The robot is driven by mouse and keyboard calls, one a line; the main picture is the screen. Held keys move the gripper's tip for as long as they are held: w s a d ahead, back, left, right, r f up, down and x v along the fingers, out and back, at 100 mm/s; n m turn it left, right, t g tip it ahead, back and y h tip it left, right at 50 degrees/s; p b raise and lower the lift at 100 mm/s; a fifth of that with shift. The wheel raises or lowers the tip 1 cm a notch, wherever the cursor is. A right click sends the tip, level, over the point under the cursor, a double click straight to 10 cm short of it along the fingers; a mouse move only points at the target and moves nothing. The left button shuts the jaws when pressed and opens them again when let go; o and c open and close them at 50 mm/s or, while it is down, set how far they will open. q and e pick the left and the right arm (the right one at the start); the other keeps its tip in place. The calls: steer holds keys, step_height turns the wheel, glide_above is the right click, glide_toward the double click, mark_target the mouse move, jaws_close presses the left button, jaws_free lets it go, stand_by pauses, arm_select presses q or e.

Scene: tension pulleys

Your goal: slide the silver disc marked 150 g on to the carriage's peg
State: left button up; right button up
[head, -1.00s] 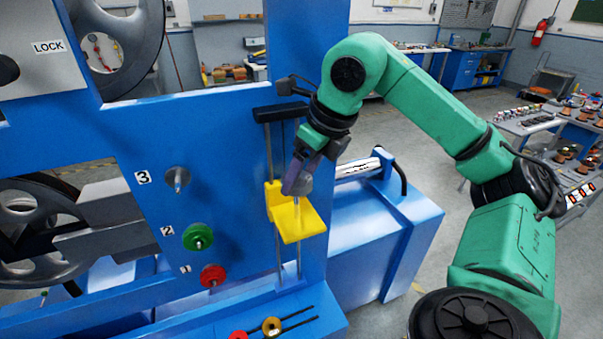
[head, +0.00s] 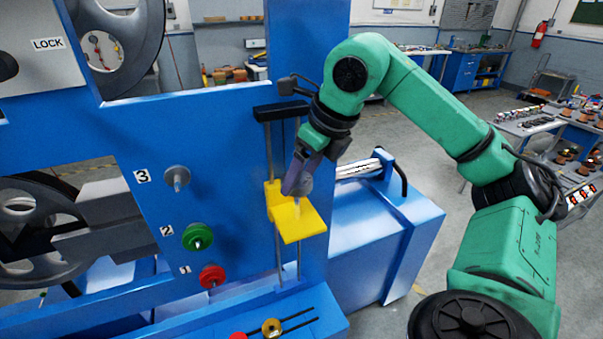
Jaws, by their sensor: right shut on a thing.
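The yellow carriage (head: 308,226) is an angled plate on vertical rods at the right part of the blue panel. Its short pale peg (head: 297,208) stands up from the plate. My right gripper (head: 300,184) is just above the peg, its fingers pointing down. It is shut on a small silver disc (head: 307,187), mostly hidden by the fingers. The disc is close over the peg; I cannot tell whether the peg has entered it. Its marking is not readable. My left gripper is not in view.
Left of the carriage, the blue panel (head: 240,120) has a silver disc at 3 (head: 177,178), a green disc at 2 (head: 198,237) and a red disc at 1 (head: 212,276). A blue housing (head: 370,230) stands right.

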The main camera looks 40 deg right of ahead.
mark_target(299, 211)
steer(key=shift+f, duration=0.2)
steer(key=shift+f+b, duration=1.35)
steer(key=shift+b, duration=0.1)
steer(key=shift+f, duration=0.1)
steer(key=shift+f+b, duration=1.35)
steer(key=shift+f, duration=0.05)
steer(key=shift+f+b, duration=0.8)
steer(key=shift+f, duration=0.05)
steer(key=shift+f, duration=0.1)
stand_by(0.4)
steer(key=o, duration=1.5)
